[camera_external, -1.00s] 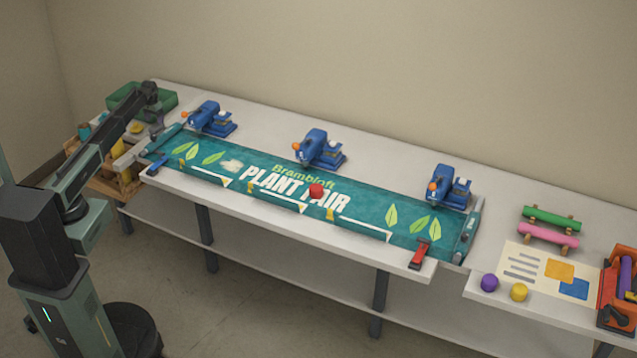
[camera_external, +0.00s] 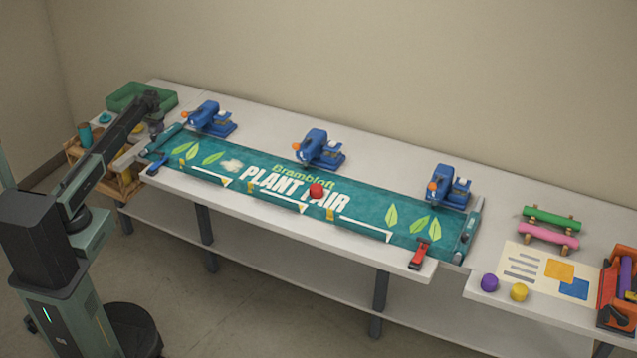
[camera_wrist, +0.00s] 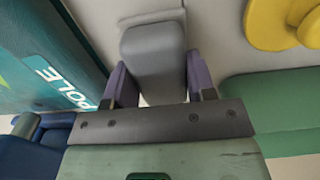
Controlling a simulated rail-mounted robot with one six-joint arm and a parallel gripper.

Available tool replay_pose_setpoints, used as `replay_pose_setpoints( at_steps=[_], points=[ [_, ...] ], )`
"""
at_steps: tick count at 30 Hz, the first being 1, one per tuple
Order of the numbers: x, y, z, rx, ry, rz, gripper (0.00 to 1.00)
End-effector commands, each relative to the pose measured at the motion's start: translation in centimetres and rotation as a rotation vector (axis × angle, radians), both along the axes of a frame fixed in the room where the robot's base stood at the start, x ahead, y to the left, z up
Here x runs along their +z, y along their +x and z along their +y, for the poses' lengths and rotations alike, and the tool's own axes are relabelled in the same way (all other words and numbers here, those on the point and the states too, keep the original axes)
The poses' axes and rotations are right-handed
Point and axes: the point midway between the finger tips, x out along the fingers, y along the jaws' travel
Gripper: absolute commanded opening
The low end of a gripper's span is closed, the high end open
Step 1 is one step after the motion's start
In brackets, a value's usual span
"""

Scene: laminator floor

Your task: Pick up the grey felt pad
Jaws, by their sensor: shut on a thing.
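The grey felt pad (camera_wrist: 153,55) is a rounded grey block between the two purple fingers of my gripper (camera_wrist: 157,82) in the wrist view. The fingers are shut on its sides, and its far end sticks out beyond them. A pale surface lies beneath it; I cannot tell whether the pad is touching it. In the external view my arm reaches to the bench's far left end, where the fingers and pad are too small and hidden to make out.
The teal banner (camera_external: 290,190) lies along the bench, its lettered edge close left of the pad. A green tray (camera_external: 130,95) and a yellow object (camera_wrist: 275,22) are close by. Blue machines (camera_external: 209,118) line the back. A wooden rack (camera_external: 85,155) stands at the left end.

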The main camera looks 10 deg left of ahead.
Motion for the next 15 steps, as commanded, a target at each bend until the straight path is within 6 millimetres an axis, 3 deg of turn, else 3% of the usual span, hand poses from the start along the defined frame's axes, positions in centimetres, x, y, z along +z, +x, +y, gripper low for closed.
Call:
replay_pose_setpoints(
  at_steps=[8, 11, 15],
  points=[
    [1.0, 0.0, 0.0, 0.0, 0.0, 0.0, 0.26],
    [2.2, 0.0, 0.0, 0.0, 0.0, 0.0, 0.26],
    [5.5, 0.0, 0.0, 0.0, 0.0, 0.0, 0.26]
  ],
)
